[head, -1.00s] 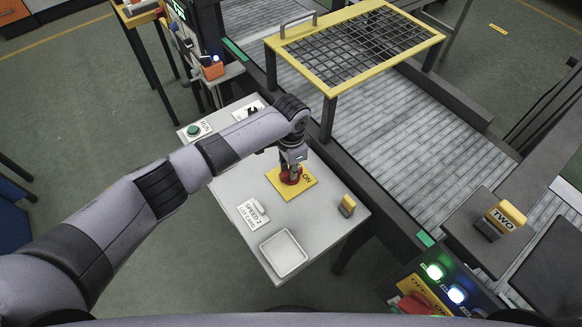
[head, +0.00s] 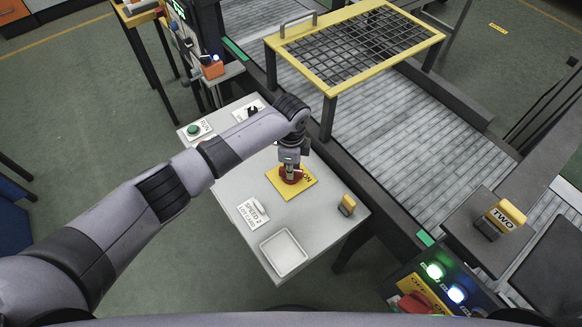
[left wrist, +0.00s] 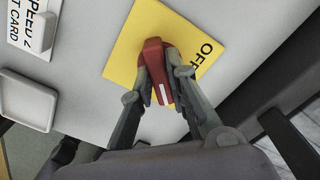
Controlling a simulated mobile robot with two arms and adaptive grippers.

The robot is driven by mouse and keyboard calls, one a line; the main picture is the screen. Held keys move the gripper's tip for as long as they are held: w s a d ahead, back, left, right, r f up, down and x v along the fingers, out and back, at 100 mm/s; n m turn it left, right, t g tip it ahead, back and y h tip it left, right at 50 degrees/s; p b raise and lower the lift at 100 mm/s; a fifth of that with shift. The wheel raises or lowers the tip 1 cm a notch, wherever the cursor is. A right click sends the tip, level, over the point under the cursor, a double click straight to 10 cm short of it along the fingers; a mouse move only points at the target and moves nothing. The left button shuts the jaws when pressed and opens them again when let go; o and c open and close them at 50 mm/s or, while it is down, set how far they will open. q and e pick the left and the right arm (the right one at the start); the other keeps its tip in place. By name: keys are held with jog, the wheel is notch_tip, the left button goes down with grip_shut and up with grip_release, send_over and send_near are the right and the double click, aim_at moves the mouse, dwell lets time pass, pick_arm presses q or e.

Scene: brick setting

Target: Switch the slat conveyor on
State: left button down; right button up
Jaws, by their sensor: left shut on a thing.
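A red rotary knob (head: 297,180) sits on a yellow plate (head: 273,179) on the grey control table (head: 318,218). My left gripper (head: 290,174) points down over it. In the left wrist view the gripper (left wrist: 161,68) is shut on the knob (left wrist: 154,52), one finger on each side. A white mark on the knob points toward the bottom of that view. "OFF" reads on the plate (left wrist: 135,30) right of the knob there; the head view shows part of the lettering. The slat conveyor (head: 400,140) runs behind the table. My right gripper is not in view.
A yellow mesh guard (head: 438,37) stands over the conveyor. Another panel has a lit green lamp (head: 435,271).

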pick_arm(q)
jog(key=shift+w+r, duration=0.1)
dwell(0.3)
jog(key=c, duration=1.6)
grip_release()
jog(key=shift+o, duration=0.2)
notch_tip(320, 180, up, 12)
